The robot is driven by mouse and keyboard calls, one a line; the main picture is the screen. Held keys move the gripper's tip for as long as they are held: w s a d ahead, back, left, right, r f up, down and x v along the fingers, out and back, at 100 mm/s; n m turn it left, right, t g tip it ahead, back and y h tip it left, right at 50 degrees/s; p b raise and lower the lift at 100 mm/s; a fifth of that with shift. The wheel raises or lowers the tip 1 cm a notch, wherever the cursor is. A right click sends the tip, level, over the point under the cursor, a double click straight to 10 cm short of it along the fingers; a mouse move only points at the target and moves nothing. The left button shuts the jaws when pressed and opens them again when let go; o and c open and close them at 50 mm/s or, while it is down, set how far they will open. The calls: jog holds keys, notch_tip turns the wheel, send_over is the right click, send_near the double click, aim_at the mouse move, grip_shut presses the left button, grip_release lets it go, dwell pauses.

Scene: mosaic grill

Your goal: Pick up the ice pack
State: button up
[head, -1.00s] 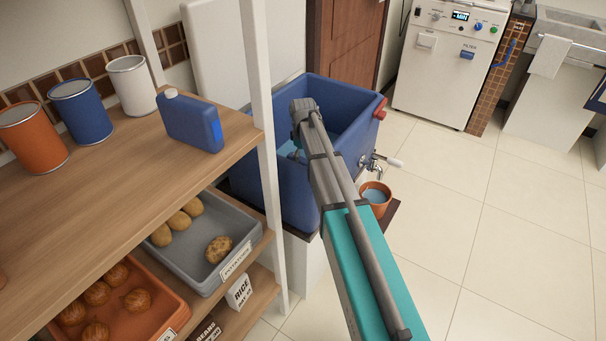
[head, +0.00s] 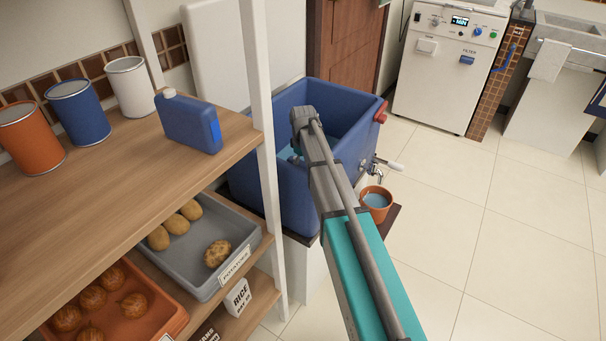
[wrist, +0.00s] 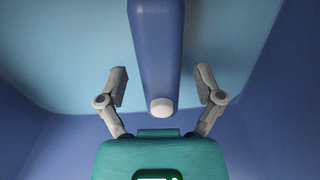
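In the wrist view a blue ice pack (wrist: 155,45) with a white round cap extends up from the middle of the frame. My gripper (wrist: 162,86) is open, with one finger on each side of the pack near its capped end; gaps show between both fingers and the pack. In the head view my arm reaches into a blue open tub (head: 269,180) with light-blue water in it. The pack inside the tub is hidden there, and my gripper is mostly hidden behind my arm. A similar blue pack (head: 186,121) with a grey cap stands on the wooden shelf.
The shelf (head: 120,185) at left holds several cans, with a grey potato tray (head: 205,270) and an orange onion tray (head: 125,320) below. A white post (head: 264,150) stands close by the tub. A tap (head: 380,165) and a pot (head: 376,203) are at right.

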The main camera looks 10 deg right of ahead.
grip_shut()
jog(key=shift+r, duration=0.15)
notch_tip(320, 180, up, 10)
jog(key=p, duration=1)
dwell(0.9)
